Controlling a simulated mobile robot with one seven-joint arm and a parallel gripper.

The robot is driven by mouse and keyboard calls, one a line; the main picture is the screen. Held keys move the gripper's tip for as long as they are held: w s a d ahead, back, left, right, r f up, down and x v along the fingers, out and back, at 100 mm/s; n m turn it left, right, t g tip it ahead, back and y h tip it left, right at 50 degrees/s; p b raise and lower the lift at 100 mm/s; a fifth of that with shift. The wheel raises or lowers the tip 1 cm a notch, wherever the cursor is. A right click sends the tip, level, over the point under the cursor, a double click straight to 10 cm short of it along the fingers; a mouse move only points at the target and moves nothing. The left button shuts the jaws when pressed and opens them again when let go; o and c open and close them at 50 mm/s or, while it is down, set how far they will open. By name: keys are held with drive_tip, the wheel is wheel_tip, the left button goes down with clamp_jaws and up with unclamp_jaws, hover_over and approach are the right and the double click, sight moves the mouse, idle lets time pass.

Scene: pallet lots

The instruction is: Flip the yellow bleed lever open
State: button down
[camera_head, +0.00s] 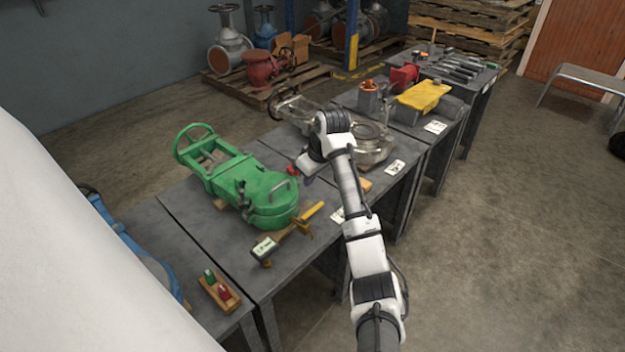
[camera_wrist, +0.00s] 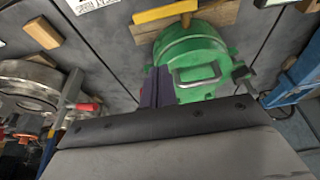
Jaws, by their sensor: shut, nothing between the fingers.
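The yellow lever (camera_head: 312,210) stands at the near edge of the table, beside the green valve (camera_head: 268,200). It slants up to the right from a small brassy fitting (camera_head: 300,229). In the wrist view, a yellow bar (camera_wrist: 165,12) that looks like this lever lies across the top, beyond the green valve body (camera_wrist: 195,55) and its handle. My gripper (camera_head: 305,180) is beyond the lever in the head view, apart from it and partly hidden by my wrist. Its purple fingers (camera_wrist: 157,88) are together and empty in the wrist view.
A metal flanged valve (camera_head: 372,145) stands on the table beyond my arm. A red handle (camera_wrist: 88,106) shows left of my fingers in the wrist view. A wooden block with green and red pegs (camera_head: 218,290) lies nearer.

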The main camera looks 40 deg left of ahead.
sight(313, 212)
wheel_tip(313, 212, down, 7)
drive_tip(key=d+p, duration=0.1)
drive_tip(key=p, duration=0.1)
drive_tip(key=shift+d, duration=0.25)
drive_tip(key=shift+s+a+p, duration=0.1)
drive_tip(key=shift+s+p, duration=0.05)
drive_tip(key=shift+p, duration=0.15)
